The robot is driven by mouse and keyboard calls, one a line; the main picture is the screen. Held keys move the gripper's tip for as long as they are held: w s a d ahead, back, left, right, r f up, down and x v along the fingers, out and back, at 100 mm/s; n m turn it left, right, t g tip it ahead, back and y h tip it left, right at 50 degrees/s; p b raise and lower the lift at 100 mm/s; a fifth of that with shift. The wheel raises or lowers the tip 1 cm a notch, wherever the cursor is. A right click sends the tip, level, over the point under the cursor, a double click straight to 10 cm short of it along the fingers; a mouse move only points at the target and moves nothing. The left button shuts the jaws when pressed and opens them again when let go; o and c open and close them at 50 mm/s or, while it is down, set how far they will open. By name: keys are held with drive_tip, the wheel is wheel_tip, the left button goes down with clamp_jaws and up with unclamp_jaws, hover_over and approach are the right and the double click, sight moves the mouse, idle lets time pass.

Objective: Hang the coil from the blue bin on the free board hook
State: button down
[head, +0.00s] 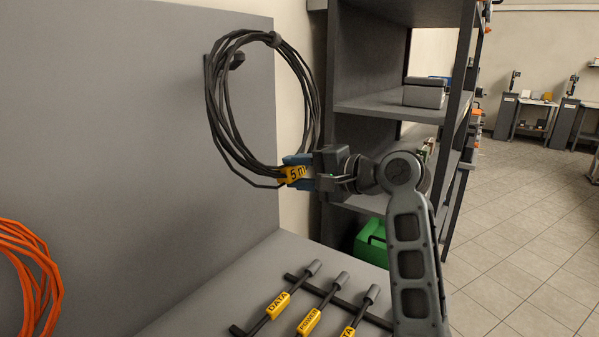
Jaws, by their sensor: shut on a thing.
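The dark grey cable coil (216,112) hangs in the air before the grey board, with a tie at its top and a yellow "5 m" tag low on its right side. My gripper (296,170), with blue fingertips, is shut on the coil's lower right beside the tag. A dark board hook (237,61) shows at the coil's upper left, its tip inside the loop and its shaft crossed by the strands. I cannot tell whether the coil touches or rests on it. The blue bin is not in view.
An orange coil (37,265) is at the lower left by the board (110,130). A shelf unit (375,105) with a green box (371,243) stands close behind my gripper. Open floor lies right.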

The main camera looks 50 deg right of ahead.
drive_tip(key=shift+w+a+f, duration=0.1)
drive_tip(key=shift+w, duration=1.55)
drive_tip(key=w+f+b, duration=0.3)
drive_tip(key=w, duration=0.5)
drive_tip(key=shift+a, duration=0.15)
drive_tip(key=shift+f, duration=0.3)
